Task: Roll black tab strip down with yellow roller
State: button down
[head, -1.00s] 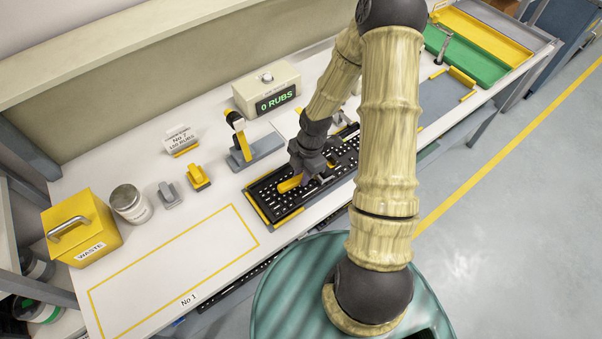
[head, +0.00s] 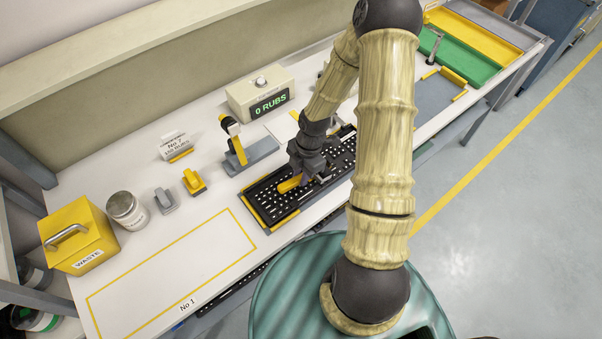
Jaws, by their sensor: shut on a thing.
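My gripper (head: 301,178) is over the black keyboard (head: 266,208), near its middle. It is shut on the yellow roller (head: 289,185), whose yellow part shows at the gripper's left side, low over the keys. I cannot tell whether the roller touches the keyboard. The black tab strip cannot be told apart from the black keyboard and its frame. My gripper and arm hide part of the keyboard's right half.
A grey stand with a yellow-and-black upright (head: 237,143) is just behind the keyboard. The counter box (head: 257,93) reads "0 RUBS". A yellow waste box (head: 80,235), a jar (head: 127,209) and small grey and yellow blocks (head: 194,182) stand left. The outlined No 1 area (head: 170,262) is empty.

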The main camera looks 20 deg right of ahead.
jog(key=shift+r+p, duration=3.6)
jog(key=shift+r, duration=0.45)
jog(key=shift+f, duration=0.1)
